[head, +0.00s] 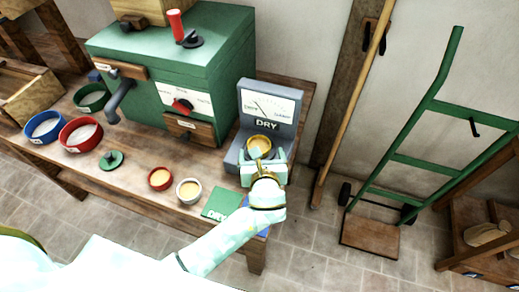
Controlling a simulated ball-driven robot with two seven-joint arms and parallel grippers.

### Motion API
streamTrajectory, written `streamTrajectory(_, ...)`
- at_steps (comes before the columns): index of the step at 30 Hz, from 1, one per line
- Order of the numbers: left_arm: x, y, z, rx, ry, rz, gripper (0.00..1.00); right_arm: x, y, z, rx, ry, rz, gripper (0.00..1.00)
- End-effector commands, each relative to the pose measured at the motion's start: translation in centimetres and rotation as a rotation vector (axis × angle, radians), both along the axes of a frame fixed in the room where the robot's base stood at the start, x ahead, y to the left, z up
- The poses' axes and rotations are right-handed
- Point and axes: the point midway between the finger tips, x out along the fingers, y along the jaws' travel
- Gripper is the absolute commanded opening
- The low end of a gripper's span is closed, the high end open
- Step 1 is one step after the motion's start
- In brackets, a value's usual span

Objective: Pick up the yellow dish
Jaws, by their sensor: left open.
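The yellow dish (259,142) sits on the grey meter (268,103) marked "DRY" at the right end of the wooden table. My left gripper (262,162) is open at the near side of the dish, and its fingers overlap the dish's near edge in the picture. I cannot tell whether they touch it. My right gripper does not show.
The green mill (190,70) stands behind on the table. A green card (221,204) lies near the front edge. A green hand truck (412,163) stands right.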

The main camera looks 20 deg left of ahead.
Motion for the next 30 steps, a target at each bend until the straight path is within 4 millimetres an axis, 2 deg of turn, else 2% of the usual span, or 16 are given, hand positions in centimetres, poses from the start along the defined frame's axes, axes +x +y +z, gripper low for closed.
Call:
streamTrajectory(12, 4.6, 2.1, -1.7, -0.001, 0.001, 0.001, 0.87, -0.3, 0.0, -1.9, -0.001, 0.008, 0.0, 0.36)
streamTrajectory(20, 4.8, 2.2, -1.6, -0.002, 0.0, 0.001, 0.87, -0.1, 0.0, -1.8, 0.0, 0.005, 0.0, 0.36)
streamTrajectory(25, 4.8, 2.2, -1.6, -0.001, 0.001, 0.0, 0.4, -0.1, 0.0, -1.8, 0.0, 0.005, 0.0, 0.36)
streamTrajectory(30, 4.8, 2.2, -1.6, -0.001, 0.001, 0.0, 0.34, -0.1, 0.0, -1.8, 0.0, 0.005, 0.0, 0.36)
